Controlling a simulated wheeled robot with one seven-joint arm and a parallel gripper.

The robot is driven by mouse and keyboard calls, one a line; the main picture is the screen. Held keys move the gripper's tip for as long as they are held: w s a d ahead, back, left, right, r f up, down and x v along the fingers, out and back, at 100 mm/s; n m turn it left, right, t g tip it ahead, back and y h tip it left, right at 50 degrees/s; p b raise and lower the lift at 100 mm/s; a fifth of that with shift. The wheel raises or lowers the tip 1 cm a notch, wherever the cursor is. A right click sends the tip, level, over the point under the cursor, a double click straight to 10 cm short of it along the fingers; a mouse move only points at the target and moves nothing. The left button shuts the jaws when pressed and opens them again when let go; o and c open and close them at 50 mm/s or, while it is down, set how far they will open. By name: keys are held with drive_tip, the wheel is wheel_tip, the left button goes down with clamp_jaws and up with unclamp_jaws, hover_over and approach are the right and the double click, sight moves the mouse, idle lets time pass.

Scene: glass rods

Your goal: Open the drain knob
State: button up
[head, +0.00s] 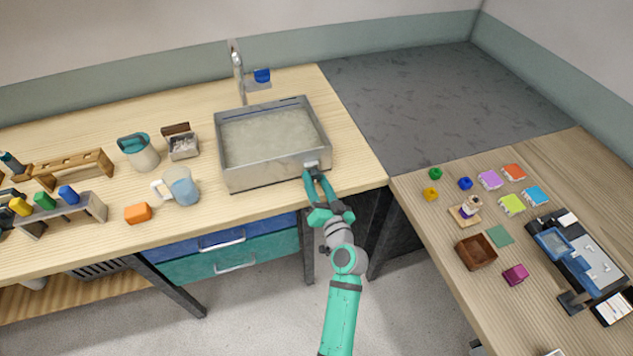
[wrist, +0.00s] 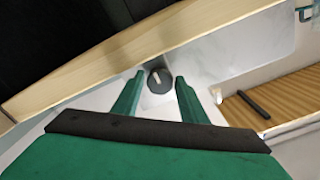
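The drain knob (wrist: 160,80) is a round dark knob with a pale pointer bar, mounted on a light metal face. In the wrist view my gripper (wrist: 158,84) is open, with one green finger on each side of the knob and a visible gap on both sides. In the head view my gripper (head: 314,175) is at the front right corner of the metal sink (head: 262,173). A small pale fitting (head: 311,163) shows at its fingertips there; the knob itself is too small to make out. The sink holds greyish, cloudy contents.
A faucet (head: 239,75) with a blue handle stands behind the sink. A blue cup (head: 183,188), an orange block (head: 138,213) and a pitcher (head: 139,152) sit left of it. The right table (head: 430,215) holds small coloured items. The counter just right of the sink is clear.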

drive_tip(key=v, duration=1)
drive_tip(key=shift+s, duration=0.4)
drive_tip(key=shift+d, duration=0.1)
drive_tip(key=s+f+g+h, duration=0.1)
drive_tip(key=s+f+h, duration=0.3)
drive_tip(key=s, duration=0.5)
drive_tip(key=s+f+g+h, duration=0.1)
drive_tip(key=s+f, duration=0.5)
drive_tip(key=s, duration=0.3)
drive_tip(key=s+a+r+n, duration=0.1)
drive_tip(key=s+r, duration=0.2)
drive_tip(key=s, duration=0.6)
drive_tip(key=s+a+r+n, duration=0.2)
drive_tip(key=s+r, duration=0.2)
drive_tip(key=s, duration=0.6)
drive_tip(key=shift+a+r+h, duration=0.3)
drive_tip(key=shift+a, duration=0.05)
